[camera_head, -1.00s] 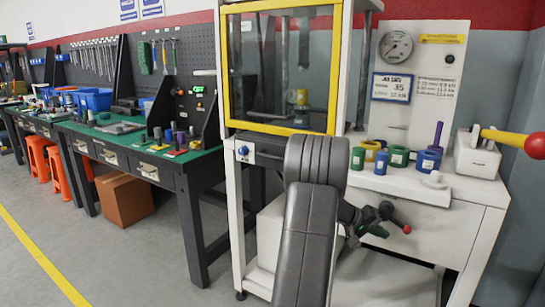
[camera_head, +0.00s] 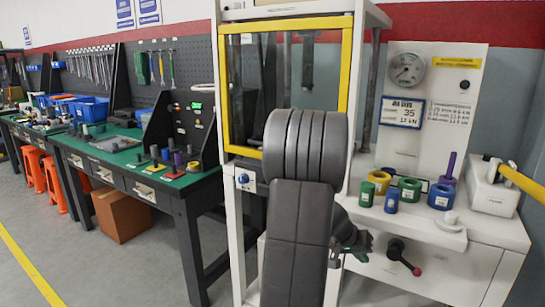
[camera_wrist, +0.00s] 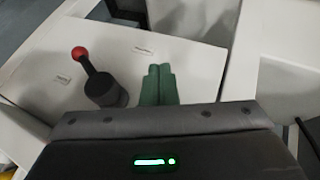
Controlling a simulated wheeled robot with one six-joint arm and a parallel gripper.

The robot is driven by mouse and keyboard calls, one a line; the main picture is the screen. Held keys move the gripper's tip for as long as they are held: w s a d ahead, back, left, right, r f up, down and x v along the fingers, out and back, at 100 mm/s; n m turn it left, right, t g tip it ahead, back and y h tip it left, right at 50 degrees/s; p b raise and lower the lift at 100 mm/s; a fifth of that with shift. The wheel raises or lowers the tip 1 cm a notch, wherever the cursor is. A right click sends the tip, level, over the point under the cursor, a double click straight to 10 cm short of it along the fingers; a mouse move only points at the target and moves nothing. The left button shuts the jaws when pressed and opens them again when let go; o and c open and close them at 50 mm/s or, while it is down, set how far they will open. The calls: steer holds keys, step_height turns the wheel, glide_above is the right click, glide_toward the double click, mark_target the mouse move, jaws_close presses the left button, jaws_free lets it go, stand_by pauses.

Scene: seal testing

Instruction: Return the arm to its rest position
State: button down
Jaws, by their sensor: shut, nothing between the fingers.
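My gripper (camera_head: 348,248) is at the end of my dark grey arm, low in front of the white test bench (camera_head: 465,272). In the wrist view my gripper's green fingers (camera_wrist: 157,85) are together, with nothing between them. A black lever with a red ball end (camera_wrist: 82,55) is left of the fingers in the wrist view and apart from them. In the head view the lever (camera_head: 405,258) is on the bench front, right of my gripper. My arm's near links hide part of the bench.
Green, blue and purple seal parts (camera_head: 409,189) stand on the bench top. A yellow-framed test chamber (camera_head: 250,153) is behind my arm. A yellow bar (camera_head: 525,182) extends at right. The green-topped workbench (camera_head: 120,160) is at left, with open floor (camera_head: 85,265) before it.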

steer(key=v, duration=0.7)
steer(key=shift+p, duration=0.45)
steer(key=shift+f, duration=0.1)
